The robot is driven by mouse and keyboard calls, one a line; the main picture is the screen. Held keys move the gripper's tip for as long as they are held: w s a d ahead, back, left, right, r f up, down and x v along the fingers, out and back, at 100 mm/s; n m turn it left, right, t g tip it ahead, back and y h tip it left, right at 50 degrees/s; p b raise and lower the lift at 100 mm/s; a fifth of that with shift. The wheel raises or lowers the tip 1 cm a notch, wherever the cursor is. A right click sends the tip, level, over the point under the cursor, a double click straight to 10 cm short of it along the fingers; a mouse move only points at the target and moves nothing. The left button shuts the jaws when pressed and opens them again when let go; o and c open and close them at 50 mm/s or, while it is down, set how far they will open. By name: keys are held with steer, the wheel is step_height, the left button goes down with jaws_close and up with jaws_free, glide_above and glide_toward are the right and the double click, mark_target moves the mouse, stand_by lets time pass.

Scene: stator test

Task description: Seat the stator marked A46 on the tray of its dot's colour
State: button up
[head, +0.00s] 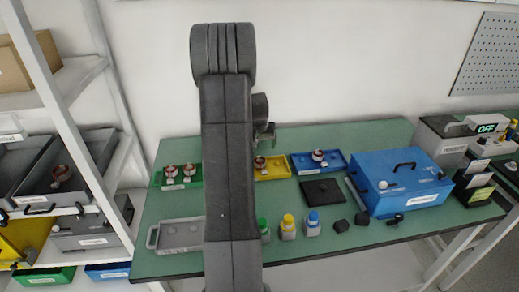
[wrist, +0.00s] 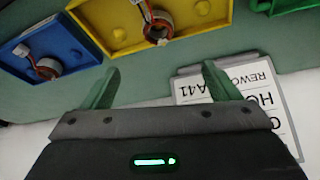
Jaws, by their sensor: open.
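In the head view a green tray (head: 157,181) holds two copper-wound stators (head: 171,172). A yellow tray (head: 285,171), partly behind my arm, shows one stator (head: 260,163). A blue tray (head: 299,169) holds another stator (head: 318,156). The wrist view shows the blue tray (wrist: 22,62) and yellow tray (wrist: 100,12) with a stator (wrist: 158,24) in the yellow one and another (wrist: 47,67) in the blue one. No A46 mark or dot is legible. My gripper (wrist: 158,84) is open, with nothing between its green fingers.
A grey-framed card (wrist: 225,88) reading "A41" lies near my right finger. A grey tray (head: 180,246), bottles (head: 288,229), a black pad (head: 323,191) and a blue case (head: 405,180) stand on the table. A shelf bin (head: 88,160) at left holds another stator (head: 62,174).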

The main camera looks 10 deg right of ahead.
steer(key=d+b+v, duration=0.1)
steer(key=v, duration=0.8)
steer(key=shift+a, duration=0.5)
steer(key=p+x, duration=0.2)
steer(key=x, duration=1.1)
steer(key=shift+f, duration=0.15)
steer(key=shift+w+f, duration=0.1)
steer(key=shift+f, duration=0.45)
steer(key=shift+r, duration=0.1)
